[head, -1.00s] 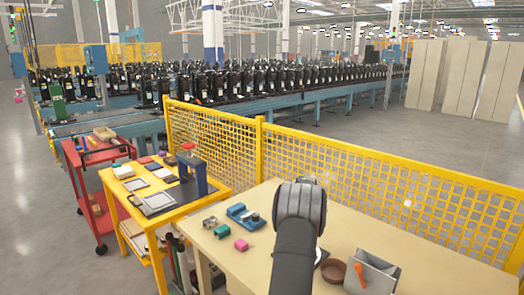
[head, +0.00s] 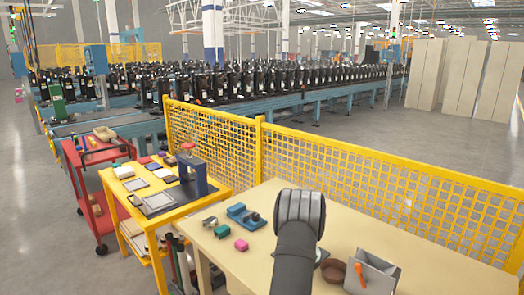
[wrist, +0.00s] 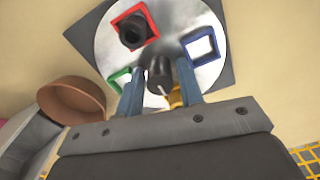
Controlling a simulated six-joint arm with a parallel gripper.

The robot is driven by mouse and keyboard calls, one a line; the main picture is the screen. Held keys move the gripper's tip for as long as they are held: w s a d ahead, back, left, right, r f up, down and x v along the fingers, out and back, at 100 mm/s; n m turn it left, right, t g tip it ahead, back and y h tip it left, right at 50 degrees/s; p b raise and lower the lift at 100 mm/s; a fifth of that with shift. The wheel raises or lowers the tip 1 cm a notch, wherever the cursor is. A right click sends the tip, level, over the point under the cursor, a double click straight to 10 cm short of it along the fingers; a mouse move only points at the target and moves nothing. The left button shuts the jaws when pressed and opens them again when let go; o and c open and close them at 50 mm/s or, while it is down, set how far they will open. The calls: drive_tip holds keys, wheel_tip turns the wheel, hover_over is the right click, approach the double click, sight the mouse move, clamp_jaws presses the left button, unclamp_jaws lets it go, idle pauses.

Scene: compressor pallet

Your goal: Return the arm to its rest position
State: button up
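My gripper (wrist: 158,84) shows in the wrist view as two blue fingers standing apart, with visible gaps beside the dark knob seen between them. Beyond the fingers is a round metal plate (wrist: 98,42) with red, green and blue square outlines. A black cylindrical part (wrist: 132,33) stands at the red square. The green and blue squares show no part in them. In the head view my dark arm reaches over the beige table (head: 300,272), and its wrist hides the gripper and most of the plate.
A brown bowl (head: 333,271) and a grey bin (head: 372,274) with an orange-handled tool stand right of my arm. A yellow mesh fence (head: 350,185) runs behind the table. A yellow cart (head: 222,195) stands at left.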

drive_tip(key=shift+n, duration=1.1)
